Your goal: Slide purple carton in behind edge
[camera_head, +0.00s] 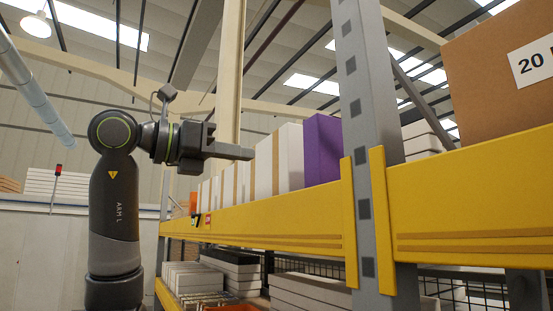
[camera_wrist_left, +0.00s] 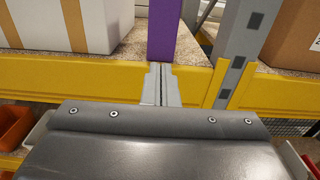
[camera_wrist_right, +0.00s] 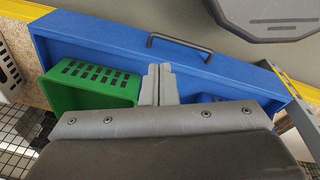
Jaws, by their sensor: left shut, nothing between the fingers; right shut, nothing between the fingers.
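The purple carton (camera_head: 323,150) stands upright on the shelf, just left of the grey post in the head view. In the left wrist view the purple carton (camera_wrist_left: 168,30) is a narrow upright block whose foot reaches the front yellow edge beam (camera_wrist_left: 100,80); speckled shelf shows on both sides. How far it stands past the edge is unclear. My left gripper (camera_head: 248,153) is shut and empty, in front of the shelf; its fingertips (camera_wrist_left: 161,72) appear just below the carton's foot, contact unclear. My right gripper (camera_wrist_right: 158,75) is shut and empty over a blue tray.
White cartons with brown bands (camera_head: 285,158) stand left of the purple one. The grey upright post (camera_head: 365,120) and a big brown box (camera_head: 495,75) are to the right. A green basket (camera_wrist_right: 90,85) lies in the blue tray (camera_wrist_right: 215,70) under my right gripper.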

